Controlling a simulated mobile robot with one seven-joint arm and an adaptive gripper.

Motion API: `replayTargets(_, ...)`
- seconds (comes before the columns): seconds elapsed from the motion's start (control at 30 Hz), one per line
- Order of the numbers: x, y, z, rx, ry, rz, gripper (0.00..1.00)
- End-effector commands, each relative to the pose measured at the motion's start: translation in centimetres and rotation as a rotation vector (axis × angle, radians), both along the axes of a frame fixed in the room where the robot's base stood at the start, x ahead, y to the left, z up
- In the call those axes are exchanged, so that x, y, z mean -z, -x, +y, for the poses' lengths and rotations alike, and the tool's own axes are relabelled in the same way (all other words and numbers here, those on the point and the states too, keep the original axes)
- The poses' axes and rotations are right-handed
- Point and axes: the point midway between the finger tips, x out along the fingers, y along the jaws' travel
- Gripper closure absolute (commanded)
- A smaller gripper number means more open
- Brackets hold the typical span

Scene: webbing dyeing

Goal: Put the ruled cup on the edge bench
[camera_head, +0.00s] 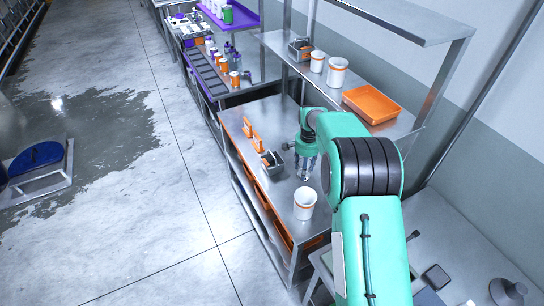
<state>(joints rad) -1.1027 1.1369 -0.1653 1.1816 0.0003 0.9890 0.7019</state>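A white cup with orange bands (304,204) stands upright near the front end of a metal-topped bench (290,229). Two similar white cups with orange bands, a larger one (337,73) and a smaller one (317,62), stand on the shelf above. Fine markings are too small to read, so I cannot tell which cup is ruled, nor which bench is the edge bench. My gripper (304,174) points down over the bench, behind the front cup and apart from it in the picture. Its fingers are too small and dark to tell whether they are open or shut.
Orange-handled items (252,136) and a grey metal holder (272,160) sit left of my gripper. An orange tray (371,103) lies on the upper shelf (405,121). A farther bench holds bottles and jars. The floor at left is mostly clear, with a wet patch (105,130).

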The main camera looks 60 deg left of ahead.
Motion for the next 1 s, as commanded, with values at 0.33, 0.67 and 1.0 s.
replayTargets(0.33,0.1,0.0,0.0,0.000,0.000,0.000,0.84)
replayTargets(0.67,3.7,0.0,-0.1,0.000,0.001,0.001,0.84)
replayTargets(1.0,6.2,0.0,0.0,-0.001,-0.001,-0.001,0.84)
